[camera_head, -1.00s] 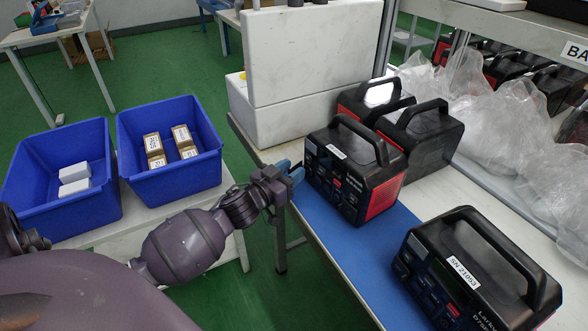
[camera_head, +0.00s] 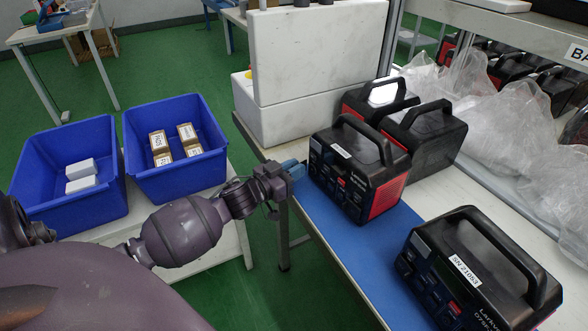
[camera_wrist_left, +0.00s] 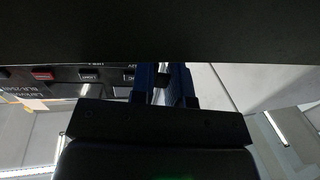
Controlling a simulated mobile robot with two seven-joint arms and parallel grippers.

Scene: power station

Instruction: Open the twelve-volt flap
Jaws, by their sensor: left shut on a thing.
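In the left wrist view, the blue fingers (camera_wrist_left: 164,84) are shut on a small dark piece at the panel, which I take to be the twelve-volt flap (camera_wrist_left: 162,76). The flap is mostly hidden by the fingers, and how far it stands open cannot be told. The panel's labels show inverted beside them. My right gripper is not in view.
Another power station (camera_head: 480,275) stands at the front right of the blue mat (camera_head: 335,240). More stand close behind the first one. White foam blocks (camera_head: 285,120) stand at the back left.

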